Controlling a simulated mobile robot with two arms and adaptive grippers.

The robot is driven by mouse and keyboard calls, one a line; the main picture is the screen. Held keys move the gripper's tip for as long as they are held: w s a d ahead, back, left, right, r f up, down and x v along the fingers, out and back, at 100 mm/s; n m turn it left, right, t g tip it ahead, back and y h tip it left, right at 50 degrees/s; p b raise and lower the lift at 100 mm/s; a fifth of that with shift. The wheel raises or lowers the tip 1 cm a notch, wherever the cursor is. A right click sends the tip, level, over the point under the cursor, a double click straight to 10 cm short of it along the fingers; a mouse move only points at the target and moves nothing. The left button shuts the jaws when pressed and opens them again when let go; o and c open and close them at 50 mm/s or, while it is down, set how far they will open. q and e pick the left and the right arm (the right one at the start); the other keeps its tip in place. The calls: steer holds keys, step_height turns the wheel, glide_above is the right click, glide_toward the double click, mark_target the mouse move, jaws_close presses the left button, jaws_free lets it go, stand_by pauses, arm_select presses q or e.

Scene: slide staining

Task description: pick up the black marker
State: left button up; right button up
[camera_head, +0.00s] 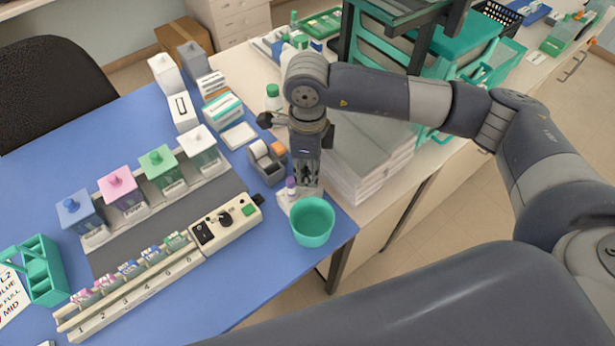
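My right gripper (308,178) points down over the right part of the blue table, just behind the teal cup (313,222). Its fingertips are close to a small white holder (284,197) with a purple-capped item (291,186). The fingers are small and dark here, and I cannot tell whether they are open or shut on something. I cannot clearly make out the black marker; it may be hidden by the gripper or too small to tell. My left gripper is not in view.
A tape dispenser (262,160) stands left of the gripper. A white control box (225,224) lies before it. Staining jars with blue (75,207), pink, green and white lids line a rack. A paper stack (365,160) is right of the gripper. The table's front edge is near the cup.

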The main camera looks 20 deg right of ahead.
steer(key=shift+f, duration=0.55)
jaws_close()
